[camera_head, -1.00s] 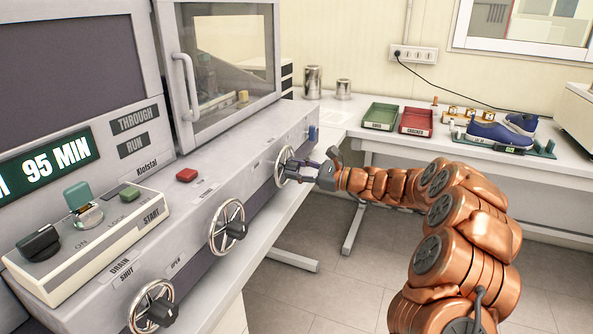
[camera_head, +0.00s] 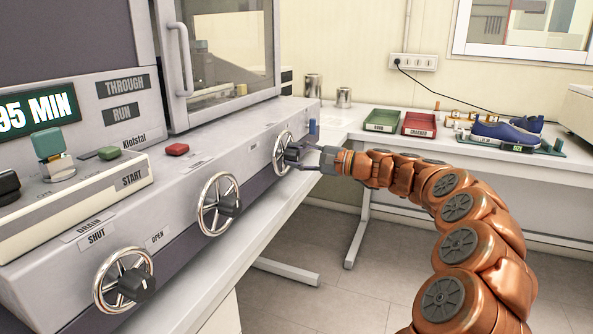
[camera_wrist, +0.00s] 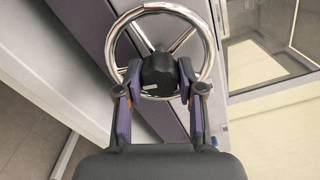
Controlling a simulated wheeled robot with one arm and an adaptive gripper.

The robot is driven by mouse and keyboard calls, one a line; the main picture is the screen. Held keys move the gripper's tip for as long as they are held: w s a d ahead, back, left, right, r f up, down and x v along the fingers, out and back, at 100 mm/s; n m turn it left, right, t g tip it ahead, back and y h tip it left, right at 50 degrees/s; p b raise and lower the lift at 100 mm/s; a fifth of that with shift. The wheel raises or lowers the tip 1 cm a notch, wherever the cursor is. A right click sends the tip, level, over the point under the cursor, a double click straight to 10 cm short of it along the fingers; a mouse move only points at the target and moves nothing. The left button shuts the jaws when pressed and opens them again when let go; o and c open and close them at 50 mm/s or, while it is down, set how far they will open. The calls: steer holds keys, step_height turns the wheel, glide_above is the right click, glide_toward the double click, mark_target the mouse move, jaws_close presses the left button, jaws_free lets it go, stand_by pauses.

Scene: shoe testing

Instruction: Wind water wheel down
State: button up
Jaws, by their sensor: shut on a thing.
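Three chrome handwheels with dark knobs sit along the sloping front of the grey testing machine. My gripper (camera_head: 295,156) is at the farthest wheel (camera_head: 276,146), and its fingers close on that wheel's knob. In the wrist view, my gripper (camera_wrist: 158,68) has one finger on each side of the black knob (camera_wrist: 158,77), inside the chrome rim (camera_wrist: 122,32). The label by this wheel is too small to read, so I cannot tell from it that this is the water wheel. The middle wheel (camera_head: 203,219) and the near wheel (camera_head: 101,299) are free.
The near wheel has DRAIN, SHUT and OPEN labels. A red button (camera_head: 177,149) and a START box (camera_head: 125,196) are on the machine top. A green tray (camera_head: 382,121), a red tray (camera_head: 419,125) and a blue shoe (camera_head: 504,134) are on the back bench. Floor below is open.

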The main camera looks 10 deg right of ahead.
steer(key=n+b, duration=0.1)
steer(key=b, duration=0.1)
steer(key=n+b, duration=0.4)
steer(key=shift+f, duration=0.3)
steer(key=n+b, duration=0.3)
steer(key=shift+r, duration=0.2)
steer(key=shift+r+b, duration=0.1)
steer(key=shift+b, duration=0.2)
steer(key=o, duration=1.1)
steer(key=shift+o, duration=0.2)
steer(key=v, duration=1.2)
